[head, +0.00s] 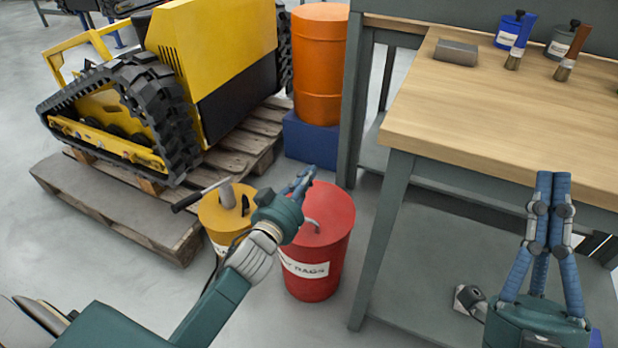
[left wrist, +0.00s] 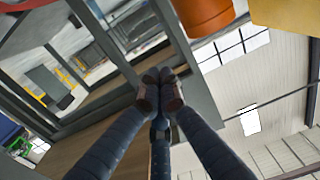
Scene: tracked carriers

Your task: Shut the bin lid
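The red bin (head: 318,270) with a white label ending in "RAGS" stands on the floor left of the workbench. Its red lid (head: 334,212) appears to lie flat on the rim, with a bent grey handle on top; my left gripper hides part of its far left side. My left gripper (head: 304,178) is over the far left of the bin in the head view; whether it touches the lid is unclear. Its fingertips meet in the left wrist view (left wrist: 158,88) with nothing between them. My right gripper (head: 553,178) is shut and empty in front of the workbench.
A yellow can (head: 222,216) with a handle stands left of the bin. Behind are an orange drum (head: 318,70) on a blue block (head: 312,142) and a yellow tracked machine (head: 210,40) on pallets.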

